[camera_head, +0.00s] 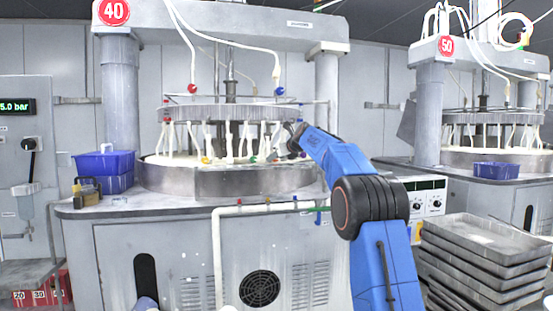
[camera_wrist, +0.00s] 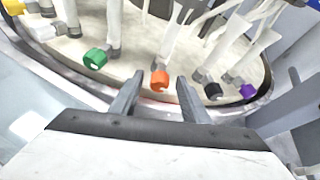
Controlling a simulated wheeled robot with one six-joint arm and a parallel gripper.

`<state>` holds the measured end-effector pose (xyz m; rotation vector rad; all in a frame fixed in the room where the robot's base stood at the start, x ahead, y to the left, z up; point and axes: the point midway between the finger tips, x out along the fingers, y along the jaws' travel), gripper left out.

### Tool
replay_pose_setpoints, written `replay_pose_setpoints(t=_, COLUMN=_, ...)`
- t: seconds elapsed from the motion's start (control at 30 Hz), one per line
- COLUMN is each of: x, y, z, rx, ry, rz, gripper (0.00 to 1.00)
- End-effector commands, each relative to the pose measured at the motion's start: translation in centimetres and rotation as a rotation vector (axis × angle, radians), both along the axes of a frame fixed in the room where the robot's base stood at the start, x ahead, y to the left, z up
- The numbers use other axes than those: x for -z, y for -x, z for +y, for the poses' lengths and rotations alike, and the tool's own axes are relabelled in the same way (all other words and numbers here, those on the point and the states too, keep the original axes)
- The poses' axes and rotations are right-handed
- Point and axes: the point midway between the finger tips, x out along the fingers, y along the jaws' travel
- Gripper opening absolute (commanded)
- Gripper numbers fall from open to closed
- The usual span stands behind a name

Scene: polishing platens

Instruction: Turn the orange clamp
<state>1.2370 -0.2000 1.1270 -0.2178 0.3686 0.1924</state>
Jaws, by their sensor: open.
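The orange clamp (camera_wrist: 160,80) is a small knob at the foot of a white hose on the round platen (camera_wrist: 140,58), in the middle of the wrist view. My gripper (camera_wrist: 158,88) is open, with one finger to the left and one to the right of the orange clamp. The fingers do not appear to touch it. In the head view my gripper (camera_head: 298,140) reaches in at the right side of the platen (camera_head: 232,180); its fingers are too small there to judge, and I cannot make out the orange clamp.
A green clamp (camera_wrist: 95,59) sits to the left, a black clamp (camera_wrist: 213,91) and a purple clamp (camera_wrist: 248,91) to the right. White hoses rise close above them. The platen's metal rim borders the work area. Blue bins (camera_head: 105,163) and stacked trays (camera_head: 480,250) stand farther off.

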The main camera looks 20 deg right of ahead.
Motion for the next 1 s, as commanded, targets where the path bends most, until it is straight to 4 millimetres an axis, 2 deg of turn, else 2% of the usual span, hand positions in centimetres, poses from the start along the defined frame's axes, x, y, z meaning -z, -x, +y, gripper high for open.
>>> replay_pose_setpoints(t=0.37, x=0.19, y=-0.38, z=0.09, rx=-0.001, ry=0.0, rz=0.0, gripper=0.42)
replay_pose_setpoints(t=0.53, x=0.18, y=-0.37, z=0.09, rx=-0.001, ry=0.0, rz=0.0, gripper=0.02)
replay_pose_setpoints(t=1.0, x=0.21, y=-0.33, z=0.24, rx=0.0, ry=0.126, rz=-0.029, gripper=0.01)
